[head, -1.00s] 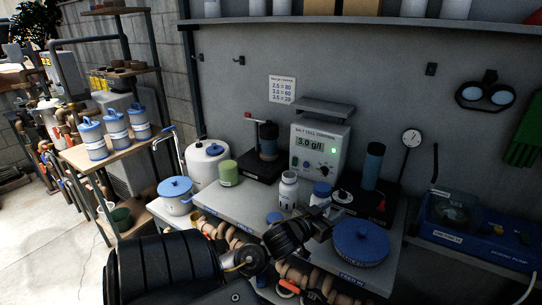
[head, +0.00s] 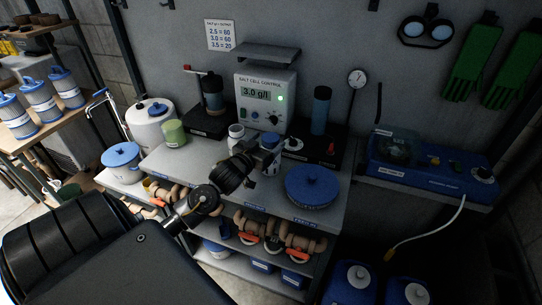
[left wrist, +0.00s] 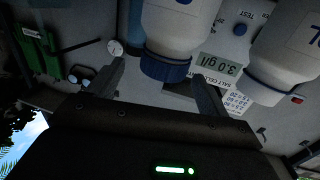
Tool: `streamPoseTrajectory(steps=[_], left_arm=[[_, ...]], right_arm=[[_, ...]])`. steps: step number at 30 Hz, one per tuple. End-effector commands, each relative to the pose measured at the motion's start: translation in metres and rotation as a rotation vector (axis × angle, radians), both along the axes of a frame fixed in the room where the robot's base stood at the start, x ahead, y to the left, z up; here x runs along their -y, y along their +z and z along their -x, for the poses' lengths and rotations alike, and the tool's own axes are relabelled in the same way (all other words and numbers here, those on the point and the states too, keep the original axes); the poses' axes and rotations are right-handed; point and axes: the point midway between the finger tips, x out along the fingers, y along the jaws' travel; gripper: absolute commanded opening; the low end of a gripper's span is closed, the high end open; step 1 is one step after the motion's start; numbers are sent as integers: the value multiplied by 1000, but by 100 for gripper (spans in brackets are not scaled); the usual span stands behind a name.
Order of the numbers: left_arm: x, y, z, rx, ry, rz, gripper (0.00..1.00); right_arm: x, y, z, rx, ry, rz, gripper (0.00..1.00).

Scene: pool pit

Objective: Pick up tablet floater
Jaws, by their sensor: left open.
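In the left wrist view, which is upside down, my open fingers (left wrist: 157,88) stand on either side of this bottle's blue cap (left wrist: 165,68). I cannot tell whether they touch it. My right gripper is out of view.
A second white bottle (head: 236,134) stands close by. Behind are the salt cell control box (head: 265,98) and a dark cylinder on a stand (head: 320,110). A green jar (head: 174,133) and white tank (head: 151,120) are left. A blue pump case (head: 430,165) is right.

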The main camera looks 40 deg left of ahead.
Motion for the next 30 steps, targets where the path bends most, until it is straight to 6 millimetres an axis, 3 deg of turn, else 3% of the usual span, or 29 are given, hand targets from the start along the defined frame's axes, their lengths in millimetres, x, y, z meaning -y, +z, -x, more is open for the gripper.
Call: streamPoseTrajectory(steps=[5, 15, 24, 30], left_arm=[[0, 0, -5, 0, -1, 0, 79], [-10, -5, -47, 0, -1, 0, 79], [-11, -8, -52, -1, -1, 0, 79], [-11, -8, -52, 0, -1, 0, 54]], right_arm=[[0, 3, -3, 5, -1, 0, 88], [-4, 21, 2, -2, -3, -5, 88], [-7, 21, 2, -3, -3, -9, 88], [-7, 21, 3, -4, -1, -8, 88]])
